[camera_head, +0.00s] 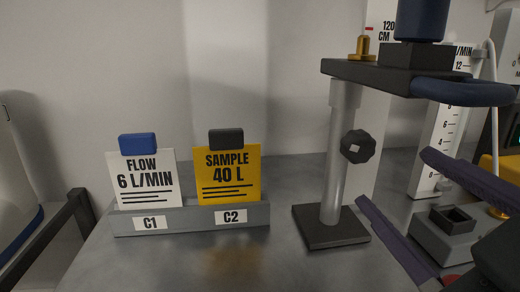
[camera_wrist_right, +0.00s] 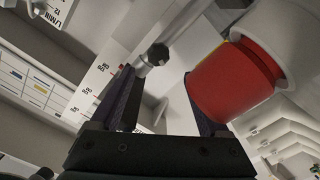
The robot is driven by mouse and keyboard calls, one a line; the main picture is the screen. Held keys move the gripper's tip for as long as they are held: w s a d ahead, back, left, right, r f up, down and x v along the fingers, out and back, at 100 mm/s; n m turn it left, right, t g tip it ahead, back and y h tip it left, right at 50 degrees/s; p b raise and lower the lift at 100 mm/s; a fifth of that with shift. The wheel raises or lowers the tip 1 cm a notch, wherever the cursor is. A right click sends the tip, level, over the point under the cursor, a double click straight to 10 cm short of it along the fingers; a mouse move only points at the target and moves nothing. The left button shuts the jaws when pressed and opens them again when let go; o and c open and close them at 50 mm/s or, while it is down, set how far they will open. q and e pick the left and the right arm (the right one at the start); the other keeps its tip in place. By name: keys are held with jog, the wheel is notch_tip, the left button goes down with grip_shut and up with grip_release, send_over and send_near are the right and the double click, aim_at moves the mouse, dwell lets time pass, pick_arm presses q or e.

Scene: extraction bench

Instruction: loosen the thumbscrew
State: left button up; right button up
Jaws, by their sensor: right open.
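The thumbscrew (camera_head: 357,146) is a dark faceted knob with a small light square at its centre. It sits on the side of the grey post (camera_head: 334,165) of a stand with a dark square base (camera_head: 330,227). In the right wrist view the thumbscrew (camera_wrist_right: 158,54) shows just past the fingertips, between them. My right gripper (camera_head: 393,176) has two purple fingers spread apart, nothing between them. It is to the right of and a little below the thumbscrew in the head view, apart from it. My left gripper is not in view.
The stand's dark top arm (camera_head: 393,76) carries a blue cylinder (camera_head: 421,20) and a brass fitting (camera_head: 362,48). A grey card rack (camera_head: 190,217) stands left. A grey block with a square socket (camera_head: 440,240) is at right. A red cylinder (camera_wrist_right: 235,82) is near one finger in the wrist view.

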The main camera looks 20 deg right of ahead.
aim_at(363, 150)
jog(key=p+x, duration=0.1)
jog(key=x, duration=0.3)
jog(key=p+x, duration=0.2)
jog(key=x, duration=0.1)
jog(key=shift+w+d+r, duration=0.15)
jog(key=shift+w+d, duration=0.15)
jog(key=shift+w, duration=0.05)
jog(key=shift+p+x, duration=0.3)
jog(key=shift+x, duration=0.5)
jog(key=c, duration=0.9)
grip_shut()
